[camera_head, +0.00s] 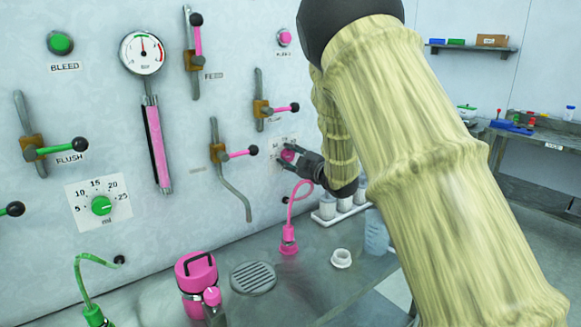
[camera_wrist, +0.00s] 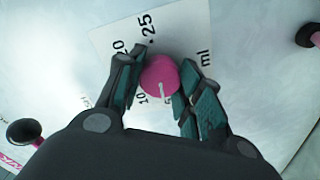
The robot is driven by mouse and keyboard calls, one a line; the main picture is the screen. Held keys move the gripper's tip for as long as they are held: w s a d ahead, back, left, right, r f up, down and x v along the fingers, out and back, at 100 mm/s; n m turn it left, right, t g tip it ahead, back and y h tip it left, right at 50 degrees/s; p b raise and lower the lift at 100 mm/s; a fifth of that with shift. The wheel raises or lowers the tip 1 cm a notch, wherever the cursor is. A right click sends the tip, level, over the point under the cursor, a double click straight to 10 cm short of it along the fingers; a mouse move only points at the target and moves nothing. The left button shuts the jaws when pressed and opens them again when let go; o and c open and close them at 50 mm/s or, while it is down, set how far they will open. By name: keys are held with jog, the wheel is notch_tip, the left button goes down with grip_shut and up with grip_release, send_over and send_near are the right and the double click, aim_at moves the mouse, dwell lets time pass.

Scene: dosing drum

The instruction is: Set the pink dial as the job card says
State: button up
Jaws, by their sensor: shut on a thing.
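The pink dial (camera_wrist: 160,77) sits on a white scale plate (camera_wrist: 112,38) on the wall. In the wrist view I read 25, 20 and 10 and the word "ml"; other numbers are partly hidden. A white pointer line on the dial's face points toward the lower part, near the 5 and 10 side. My gripper (camera_wrist: 158,82) is shut on the dial, one finger on each side. In the head view the pink dial (camera_head: 288,154) is small and partly covered by my gripper (camera_head: 290,160). No job card is legible in these views.
A green dial (camera_head: 101,205) with its own scale is at left. Levers surround my gripper on the panel, including a pink one (camera_head: 238,154) and another above (camera_head: 282,109). A pink hose fitting (camera_head: 289,240) stands on the bench below. A pink canister (camera_head: 196,272) is front left.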

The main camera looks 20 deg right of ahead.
jog(key=shift+n+b, duration=0.55)
jog(key=shift+n, duration=0.05)
jog(key=o, duration=1)
jog(key=shift+o, duration=0.2)
jog(key=v, duration=1.2)
